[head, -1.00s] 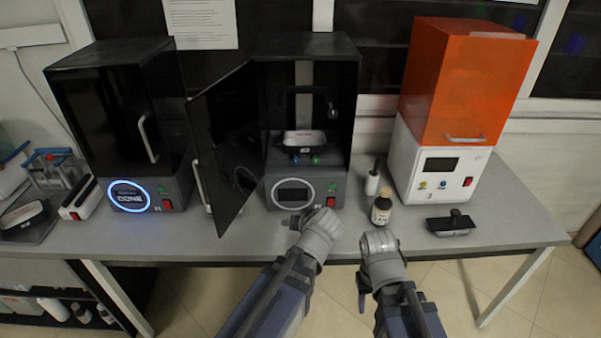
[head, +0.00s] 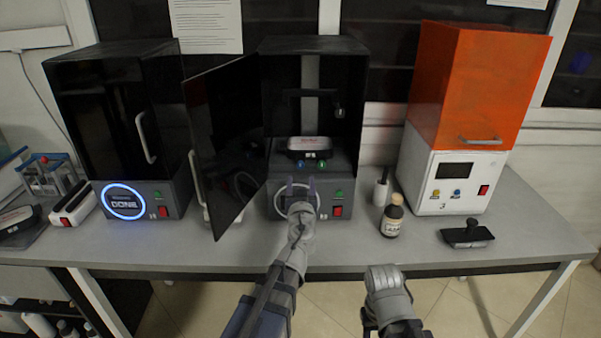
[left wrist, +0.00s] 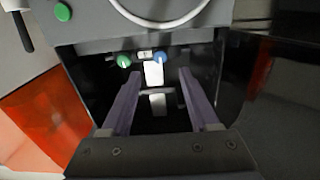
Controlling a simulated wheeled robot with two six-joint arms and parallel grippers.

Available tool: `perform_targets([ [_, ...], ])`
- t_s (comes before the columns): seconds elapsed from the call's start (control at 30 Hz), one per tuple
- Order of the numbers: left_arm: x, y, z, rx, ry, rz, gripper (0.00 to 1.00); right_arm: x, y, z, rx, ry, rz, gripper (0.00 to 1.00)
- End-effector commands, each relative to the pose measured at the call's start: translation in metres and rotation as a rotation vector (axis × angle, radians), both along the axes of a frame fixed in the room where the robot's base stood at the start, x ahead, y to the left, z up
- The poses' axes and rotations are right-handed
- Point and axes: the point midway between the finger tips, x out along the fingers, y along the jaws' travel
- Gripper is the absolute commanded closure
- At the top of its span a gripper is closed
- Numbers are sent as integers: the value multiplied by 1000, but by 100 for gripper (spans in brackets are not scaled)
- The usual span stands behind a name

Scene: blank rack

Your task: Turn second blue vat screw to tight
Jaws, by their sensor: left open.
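The middle printer (head: 352,185) stands with its dark door swung open to the left. Inside it is a vat (head: 309,145) with a small blue screw (head: 302,163) and a green screw (head: 323,162) below its front. My left gripper (head: 301,183) is open and empty, in front of the printer's panel and below the blue screw. In the left wrist view, which looks upside down, the blue screw (left wrist: 160,57) lies between and beyond the two fingers (left wrist: 157,78), apart from them. The green screw (left wrist: 123,60) is to its left. My right gripper (head: 384,280) is low before the table edge, its fingers unclear.
The open door (head: 222,145) is close on the left of my left arm. A closed printer (head: 110,120) is at left.

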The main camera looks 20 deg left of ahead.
Motion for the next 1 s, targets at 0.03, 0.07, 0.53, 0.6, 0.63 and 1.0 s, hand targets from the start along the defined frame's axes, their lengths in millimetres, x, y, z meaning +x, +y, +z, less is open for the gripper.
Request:
perform_targets([
  [0.03, 5, 1, 0, 0, 0, 1, 39, 0, 0, 0, 0, 0, 0, 50],
  [0.07, 7, 2, 0, 0, 0, 1, 39, 0, 0, 0, 0, 0, 0, 50],
  [0.53, 69, 19, 0, 0, 1, 2, 39, 0, 0, 0, 0, 0, 0, 50],
  [0.6, 72, 20, 0, 0, 1, 2, 39, 0, 0, 0, 0, 0, 0, 50],
  [0.63, 73, 21, 0, 0, 1, 2, 39, 0, 0, 0, 0, 0, 0, 50],
  [1.0, 72, 21, 0, 0, 1, 2, 56, 0, 0, 0, 0, 0, 0, 50],
])
